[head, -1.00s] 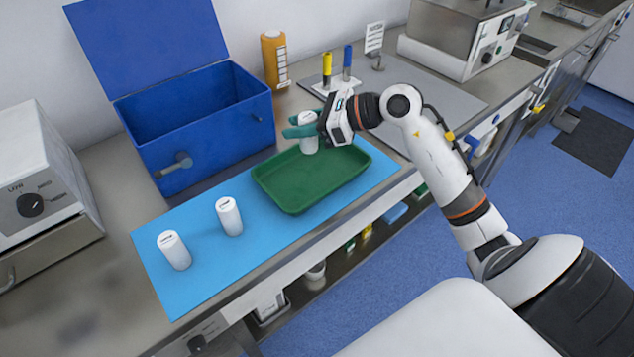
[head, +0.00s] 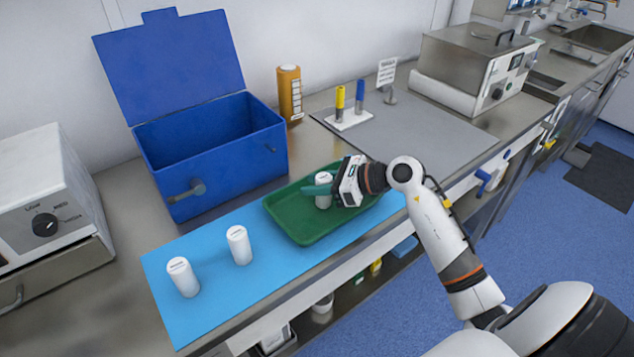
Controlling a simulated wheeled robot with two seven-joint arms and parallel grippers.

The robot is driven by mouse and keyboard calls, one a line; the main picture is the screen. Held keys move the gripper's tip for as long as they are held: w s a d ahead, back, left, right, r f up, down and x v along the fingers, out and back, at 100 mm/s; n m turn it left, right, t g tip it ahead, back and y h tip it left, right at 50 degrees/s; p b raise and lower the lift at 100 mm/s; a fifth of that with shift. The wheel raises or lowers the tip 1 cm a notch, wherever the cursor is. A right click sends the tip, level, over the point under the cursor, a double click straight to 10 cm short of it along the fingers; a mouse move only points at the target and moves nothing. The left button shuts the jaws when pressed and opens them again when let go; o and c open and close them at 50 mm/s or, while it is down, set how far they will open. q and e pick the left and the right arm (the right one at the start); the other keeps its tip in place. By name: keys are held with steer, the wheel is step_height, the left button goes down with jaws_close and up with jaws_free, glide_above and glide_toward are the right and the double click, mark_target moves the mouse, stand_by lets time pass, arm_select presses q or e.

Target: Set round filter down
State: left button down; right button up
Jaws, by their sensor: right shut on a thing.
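My right gripper (head: 326,190) is shut on a white round filter (head: 323,197), a small upright cylinder. It holds the filter over the right half of the green tray (head: 288,233), low in it; I cannot tell whether the filter touches the tray floor. Two more white cylinders stand upright on the blue mat (head: 215,300) to the left of the tray: one nearer the tray (head: 239,247), one farther left (head: 183,279). My left gripper is not in view.
An open blue box (head: 215,165) stands behind the mat. An orange bottle (head: 290,95) and a rack with yellow and blue markers (head: 348,118) stand at the back. A white appliance (head: 45,200) is at far left. The grey mat (head: 430,130) is mostly clear.

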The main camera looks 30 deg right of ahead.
steer(key=shift+f, duration=0.1)
steer(key=o, duration=1)
steer(key=shift+c, duration=0.2)
steer(key=b+v, duration=0.3)
steer(key=v, duration=0.8)
steer(key=shift+s+d+r, duration=0.25)
steer(key=shift+s+r, duration=0.15)
